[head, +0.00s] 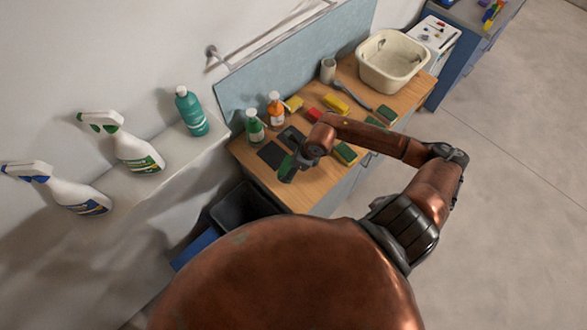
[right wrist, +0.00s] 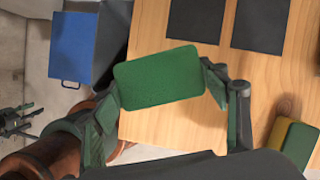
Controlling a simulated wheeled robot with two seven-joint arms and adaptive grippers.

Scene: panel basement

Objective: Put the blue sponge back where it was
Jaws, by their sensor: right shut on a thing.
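My right gripper (head: 298,163) is over the near left end of the wooden counter (head: 313,190). It is shut on a sponge whose visible face is green (right wrist: 160,78); the fingers grip its two ends. The held sponge also shows in the head view (head: 287,169). Two dark rectangular pads, one (head: 271,154) left of the other (head: 291,137), lie on the counter beside the gripper; both are bare. I see no clearly blue sponge. My left gripper (right wrist: 18,122) shows small at the left edge of the right wrist view; its opening is unclear.
Yellow (head: 293,103), red (head: 314,114) and green (head: 345,153) sponges lie on the counter. A green bottle (head: 254,127) and an orange bottle (head: 275,110) stand behind the pads. A cream basin (head: 392,61) is at the far end. A dark bin (head: 246,207) is below the left end.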

